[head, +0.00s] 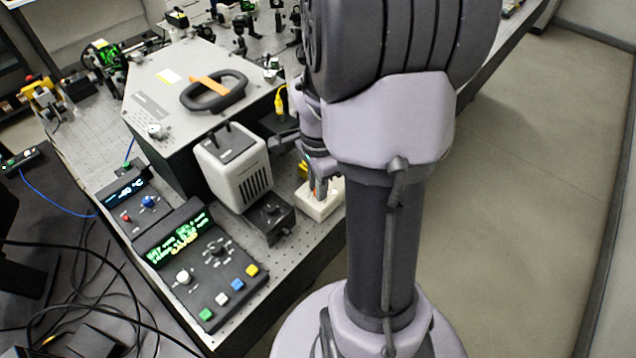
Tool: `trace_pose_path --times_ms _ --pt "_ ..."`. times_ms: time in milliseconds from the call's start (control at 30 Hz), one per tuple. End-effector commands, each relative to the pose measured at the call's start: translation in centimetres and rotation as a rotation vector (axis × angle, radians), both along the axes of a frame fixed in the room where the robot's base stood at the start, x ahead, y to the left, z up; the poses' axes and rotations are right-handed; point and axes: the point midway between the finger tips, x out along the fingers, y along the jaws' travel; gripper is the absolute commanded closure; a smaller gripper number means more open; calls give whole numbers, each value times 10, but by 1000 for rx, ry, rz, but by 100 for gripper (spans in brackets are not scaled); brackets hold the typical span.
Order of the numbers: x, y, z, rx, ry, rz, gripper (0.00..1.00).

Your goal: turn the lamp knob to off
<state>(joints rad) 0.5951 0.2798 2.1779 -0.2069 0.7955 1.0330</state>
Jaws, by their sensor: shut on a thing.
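My gripper (318,192) points down onto a small white box (322,208) near the bench's front right edge, just left of my column. Its fingers are close together on a small part at the top of this box. The fingers hide that part, so I cannot see whether it is the lamp knob or which way it is turned. A beige vented housing (232,165), which looks like the lamp, stands to the left. A small black box (271,212) with a dark round knob on top sits in front of it, apart from my gripper.
A grey instrument case (160,95) with a black handle stands behind the housing. A control panel (205,260) with knobs, coloured buttons and a green display lies at front left, with a smaller display unit (130,200) behind. Open floor (530,200) lies to the right.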

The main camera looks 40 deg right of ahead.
Motion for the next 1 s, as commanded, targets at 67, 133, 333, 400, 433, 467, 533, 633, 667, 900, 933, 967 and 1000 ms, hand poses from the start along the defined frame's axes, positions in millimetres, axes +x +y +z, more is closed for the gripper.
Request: trace_pose_path --times_ms 67,133,333,400,433,467,533,633,667,900,933,967,1000 --pt "0 0 1 0 0 67 100" --pt "0 0 1 0 0 134 100" --pt "0 0 2 0 0 324 100" --pt "0 0 2 0 0 390 100" --pt "0 0 1 0 0 419 100" --pt "0 0 1 0 0 448 100" --pt "0 0 1 0 0 514 100" --pt "0 0 1 0 1 609 100" --pt "0 0 1 0 1 638 100" --pt "0 0 2 -1 0 846 100" --pt "0 0 1 0 0 869 100" --pt "0 0 1 0 0 892 100" --pt "0 0 1 0 0 920 100"
